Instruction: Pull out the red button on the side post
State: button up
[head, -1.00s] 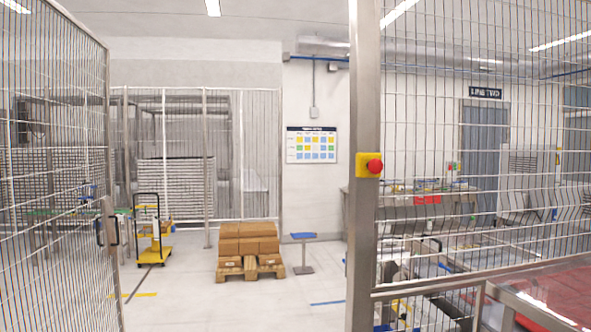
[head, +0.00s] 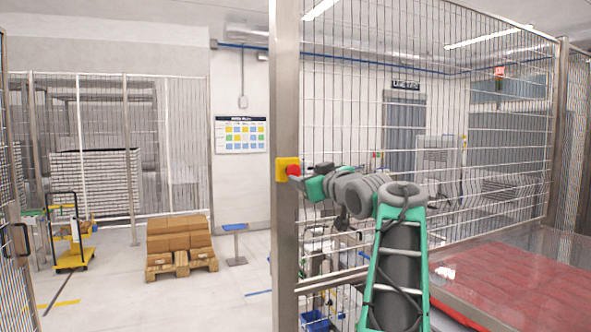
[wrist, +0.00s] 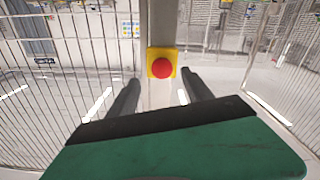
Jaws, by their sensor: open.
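The red button (head: 293,170) sits on a yellow square housing (head: 281,174) fixed to the metal side post (head: 285,255). In the head view my gripper (head: 299,178) is at the right of the button, and the arm reaches in from the lower right. In the wrist view the round red button (wrist: 162,67) on its yellow plate lies just beyond the fingertips and between them. My gripper's two dark fingers (wrist: 161,76) are spread apart with nothing between them. Whether a finger touches the button cannot be told.
Wire mesh fencing (head: 470,110) runs right of the post, above a red-surfaced table (head: 520,285). Left of the post is an opening with clear floor, a pallet of brown boxes (head: 180,240) and a yellow trolley (head: 72,245).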

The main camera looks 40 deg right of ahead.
aim_at(296, 173)
jog(key=p+x, duration=0.3)
jog(key=x, duration=0.3)
jog(key=shift+w, duration=0.25)
jog(key=shift+w+d, duration=0.1)
jog(key=shift+w, duration=0.4)
jog(key=shift+f, duration=0.1)
jog(key=shift+c, duration=0.6)
grip_shut()
